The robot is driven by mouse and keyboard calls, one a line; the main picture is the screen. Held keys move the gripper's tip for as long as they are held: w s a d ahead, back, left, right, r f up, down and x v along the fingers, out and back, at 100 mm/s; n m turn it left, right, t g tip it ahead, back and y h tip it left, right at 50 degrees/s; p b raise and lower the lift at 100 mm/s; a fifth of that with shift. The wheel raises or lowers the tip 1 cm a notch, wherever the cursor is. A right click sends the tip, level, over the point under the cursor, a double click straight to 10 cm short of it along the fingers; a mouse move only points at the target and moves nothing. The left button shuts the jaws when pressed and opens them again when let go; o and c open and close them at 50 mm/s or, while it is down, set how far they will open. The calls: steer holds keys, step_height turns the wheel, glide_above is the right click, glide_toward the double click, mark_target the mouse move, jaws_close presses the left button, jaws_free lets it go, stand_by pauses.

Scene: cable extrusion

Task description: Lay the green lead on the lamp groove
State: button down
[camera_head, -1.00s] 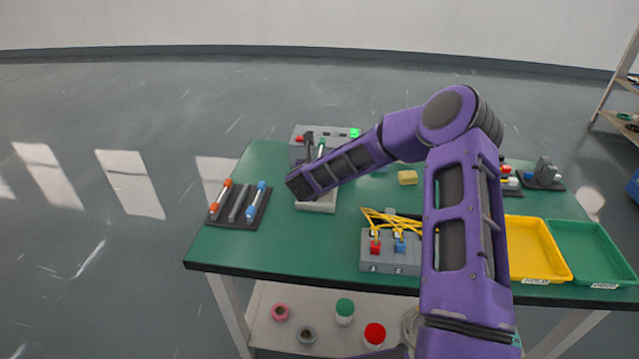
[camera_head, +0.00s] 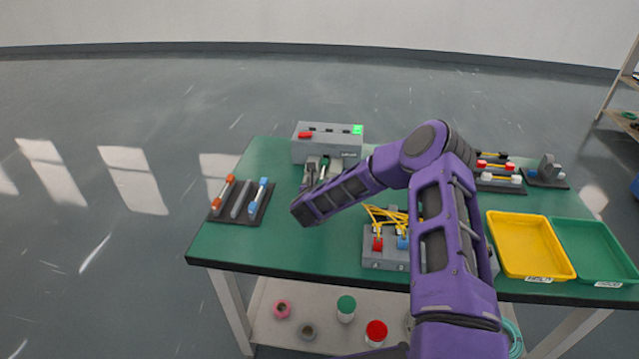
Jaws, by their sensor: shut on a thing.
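My gripper (camera_head: 317,168) is shut at the front of the grey box, with a small green piece, apparently the green lead (camera_head: 323,171), between its fingers. Most of the lead is hidden by the fingers and my wrist. The grey box (camera_head: 348,149) stands at the table's back, with a red button and a lit green lamp (camera_head: 357,130) on top. I cannot make out the lamp groove, or whether the lead touches anything.
A dark rack (camera_head: 226,214) at the left holds an orange-ended lead (camera_head: 221,193), a bare grey bar and a blue-ended lead (camera_head: 258,195). A grey block with yellow cables (camera_head: 378,261) is front centre. Yellow (camera_head: 531,277) and green (camera_head: 612,281) trays are at the right.

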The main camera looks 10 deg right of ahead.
steer(key=shift+f, duration=0.15)
steer(key=c, duration=0.7)
jaws_free()
steer(key=shift+c, duration=0.2)
steer(key=shift+r, duration=0.2)
steer(key=v, duration=1.2)
steer(key=shift+w, duration=0.1)
